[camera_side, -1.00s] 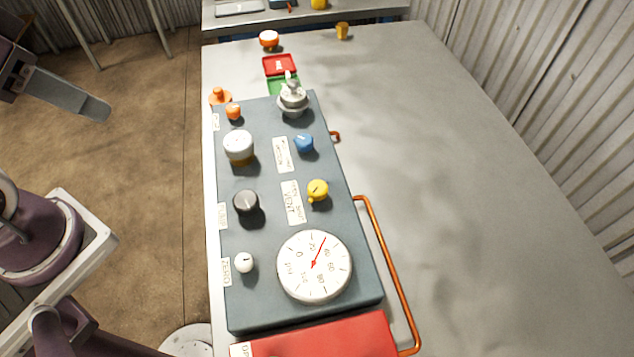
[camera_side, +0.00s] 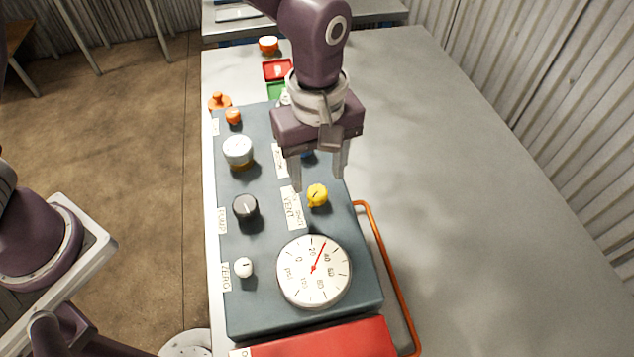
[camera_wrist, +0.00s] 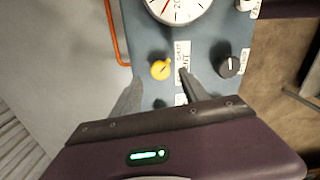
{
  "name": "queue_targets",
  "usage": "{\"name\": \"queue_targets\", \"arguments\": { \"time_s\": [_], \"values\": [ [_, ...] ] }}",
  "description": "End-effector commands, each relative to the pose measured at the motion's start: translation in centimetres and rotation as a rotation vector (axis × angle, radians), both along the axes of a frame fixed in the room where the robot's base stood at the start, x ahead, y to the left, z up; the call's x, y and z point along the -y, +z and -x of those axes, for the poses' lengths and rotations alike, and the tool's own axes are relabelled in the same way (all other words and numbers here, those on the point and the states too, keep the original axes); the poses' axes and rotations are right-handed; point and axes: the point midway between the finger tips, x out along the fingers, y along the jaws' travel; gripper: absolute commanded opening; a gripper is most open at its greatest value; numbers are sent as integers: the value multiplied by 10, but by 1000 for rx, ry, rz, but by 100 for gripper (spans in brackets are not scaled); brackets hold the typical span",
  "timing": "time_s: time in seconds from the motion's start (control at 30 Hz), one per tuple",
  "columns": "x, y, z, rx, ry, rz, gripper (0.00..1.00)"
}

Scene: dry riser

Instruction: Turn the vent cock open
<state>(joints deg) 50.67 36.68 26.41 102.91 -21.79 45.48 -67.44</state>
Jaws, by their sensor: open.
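The vent cock is a yellow knob (camera_side: 317,195) on the blue-grey panel (camera_side: 277,225), beside a white label (camera_side: 291,208) that reads VENT. My gripper (camera_side: 318,180) is open and empty, pointing down over the panel just behind and above the yellow knob. In the wrist view the yellow knob (camera_wrist: 160,69) lies ahead of the two fingers (camera_wrist: 163,88), between their lines and apart from both. The gauge (camera_side: 314,271) has a red needle pointing up and right, between 20 and 40. My gripper mostly hides the blue knob (camera_side: 308,155).
A black knob (camera_side: 245,207), a white knob (camera_side: 244,267), a white-topped knob (camera_side: 238,151) and an orange knob (camera_side: 233,116) stand along the panel's left side. An orange pipe (camera_side: 388,265) runs along the right edge. The table (camera_side: 470,200) to the right is clear.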

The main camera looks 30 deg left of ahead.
Motion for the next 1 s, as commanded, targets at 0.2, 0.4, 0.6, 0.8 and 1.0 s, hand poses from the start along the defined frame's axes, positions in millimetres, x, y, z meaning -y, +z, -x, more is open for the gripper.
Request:
{"name": "queue_targets", "arguments": {
  "time_s": [0.2,0.4,0.6,0.8,1.0],
  "values": [
    [-1,-35,1,-3,-1,-1,52],
    [0,-41,0,-1,-2,1,52],
    [-1,-41,0,-1,-3,1,35],
    [-1,-40,0,-1,-3,1,0],
    [-1,-40,0,-1,-12,1,0]
  ]
}}
